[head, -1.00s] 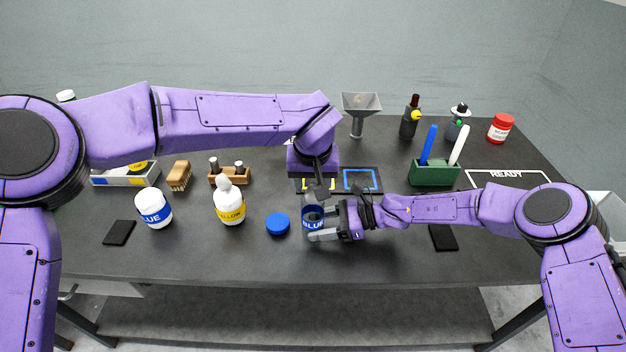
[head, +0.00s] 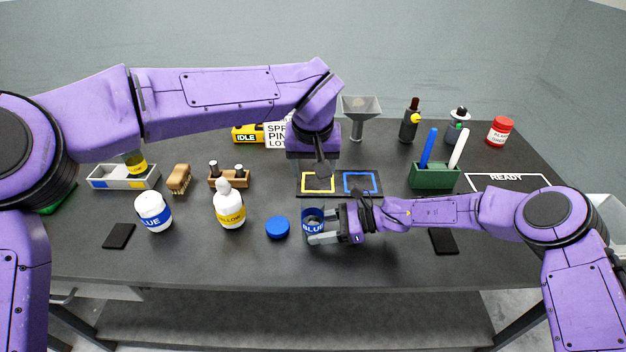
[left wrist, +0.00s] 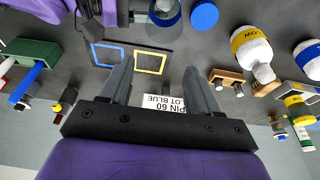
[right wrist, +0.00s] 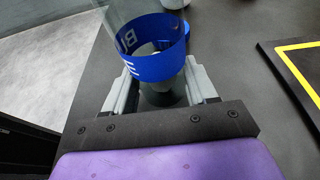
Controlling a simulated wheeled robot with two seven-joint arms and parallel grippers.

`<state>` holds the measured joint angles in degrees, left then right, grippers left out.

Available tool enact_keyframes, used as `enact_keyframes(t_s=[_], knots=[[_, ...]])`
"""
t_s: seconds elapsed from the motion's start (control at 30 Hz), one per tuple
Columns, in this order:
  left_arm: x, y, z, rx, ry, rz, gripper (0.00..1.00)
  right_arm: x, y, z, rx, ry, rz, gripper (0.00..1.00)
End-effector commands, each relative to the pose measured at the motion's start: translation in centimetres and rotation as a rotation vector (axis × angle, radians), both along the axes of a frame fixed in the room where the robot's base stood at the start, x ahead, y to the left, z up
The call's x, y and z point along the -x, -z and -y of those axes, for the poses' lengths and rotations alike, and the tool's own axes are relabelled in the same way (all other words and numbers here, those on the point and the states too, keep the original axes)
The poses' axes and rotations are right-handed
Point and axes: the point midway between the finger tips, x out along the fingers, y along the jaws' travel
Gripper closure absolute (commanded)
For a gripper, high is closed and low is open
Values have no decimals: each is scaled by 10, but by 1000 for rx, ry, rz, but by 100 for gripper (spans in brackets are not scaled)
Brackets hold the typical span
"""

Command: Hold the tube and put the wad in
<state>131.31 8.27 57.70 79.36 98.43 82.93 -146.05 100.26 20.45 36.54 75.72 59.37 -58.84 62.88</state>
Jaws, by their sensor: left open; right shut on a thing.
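The tube (head: 313,221) is clear with a blue band lettered in white, and it stands at the table's front middle. It also shows in the right wrist view (right wrist: 152,62) and at the top of the left wrist view (left wrist: 164,14). My right gripper (head: 326,226) is shut on it from the right; its fingers (right wrist: 160,78) lie on either side. My left gripper (head: 321,174) is open above and behind the tube, with nothing between its fingers (left wrist: 158,72). I cannot make out a wad; whether one is inside the tube is unclear. A blue lid (head: 277,228) lies left of the tube.
Behind the tube is a mat with yellow (head: 318,190) and blue squares (head: 361,182). A yellow-labelled bottle (head: 229,208) and blue-labelled jar (head: 153,212) stand left. A green pen holder (head: 434,177) and funnel (head: 360,108) stand behind.

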Motion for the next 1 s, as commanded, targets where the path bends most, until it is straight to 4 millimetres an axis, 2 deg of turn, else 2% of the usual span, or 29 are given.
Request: enact_keyframes(t_s=[0.13, 0.43, 0.47, 0.5, 0.53, 0.83, 0.93, 1.0], knots=[[0, -14, 0, -1, -1, 0, 38, 0, 1, 0, 1, -1, 0, 98], [0, -15, 0, -1, 0, 0, 38, 0, 1, 0, 1, -1, 0, 98], [0, -15, 0, -1, 0, 0, 38, 0, 1, 0, 1, -1, 0, 34], [0, -15, 0, -1, 0, 0, 38, 0, 1, 0, 0, -1, 0, 20], [0, -15, 0, -1, 0, 0, 38, 0, 0, 0, 0, -1, 0, 14], [0, -15, 0, -1, 0, 0, 38, 0, 0, 2, 0, 0, 0, 14], [0, -15, 0, -1, 0, 0, 38, -1, -5, 14, -1, 3, 1, 14], [0, -15, 0, -1, 0, 0, 38, -1, -9, 28, -1, 4, 2, 14]])
